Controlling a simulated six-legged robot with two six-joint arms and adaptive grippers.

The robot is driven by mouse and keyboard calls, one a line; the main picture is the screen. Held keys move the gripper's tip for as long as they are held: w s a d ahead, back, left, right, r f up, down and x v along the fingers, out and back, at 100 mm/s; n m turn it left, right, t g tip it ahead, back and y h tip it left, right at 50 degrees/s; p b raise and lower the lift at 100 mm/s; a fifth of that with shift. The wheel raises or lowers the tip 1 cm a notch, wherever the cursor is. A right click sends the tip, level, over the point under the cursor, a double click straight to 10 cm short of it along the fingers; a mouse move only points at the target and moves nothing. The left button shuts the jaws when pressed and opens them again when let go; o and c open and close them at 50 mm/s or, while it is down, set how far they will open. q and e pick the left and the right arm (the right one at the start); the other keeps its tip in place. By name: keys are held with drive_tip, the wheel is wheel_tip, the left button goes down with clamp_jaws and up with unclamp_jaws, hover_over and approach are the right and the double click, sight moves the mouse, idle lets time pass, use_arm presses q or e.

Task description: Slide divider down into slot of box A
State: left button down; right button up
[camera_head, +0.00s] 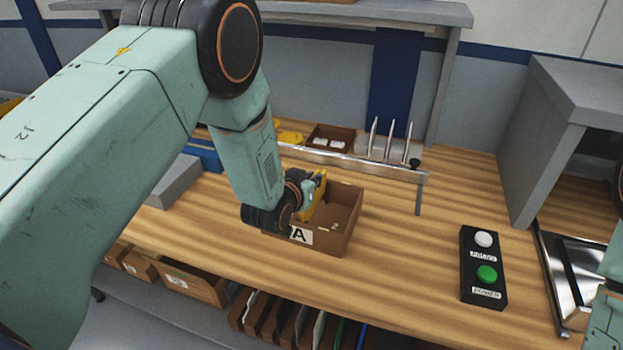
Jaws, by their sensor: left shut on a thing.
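Box A (350,228) is an open brown box with a white label "A" on its front, standing on the wooden bench near the middle. My left gripper (314,197) is over the left part of the box, pointing down at it. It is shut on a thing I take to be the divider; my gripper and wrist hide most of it. I cannot tell whether the divider is in the slot. The slot itself is hidden. A few small pale pieces lie inside the box. My right gripper is out of view; only part of that arm shows at the right edge.
A rack with upright pale plates (390,140) stands behind a metal rail (350,160). A small brown bin (330,138) is beside it. A black button panel (483,268) with white and green buttons is at right. The bench between box and panel is clear.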

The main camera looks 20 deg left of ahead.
use_arm(q)
drive_tip(key=shift+f+b, duration=1.45)
drive_tip(key=shift+f, duration=0.55)
drive_tip(key=c, duration=1.4)
unclamp_jaws()
drive_tip(key=v, duration=1.2)
drive_tip(key=shift+r, duration=0.1)
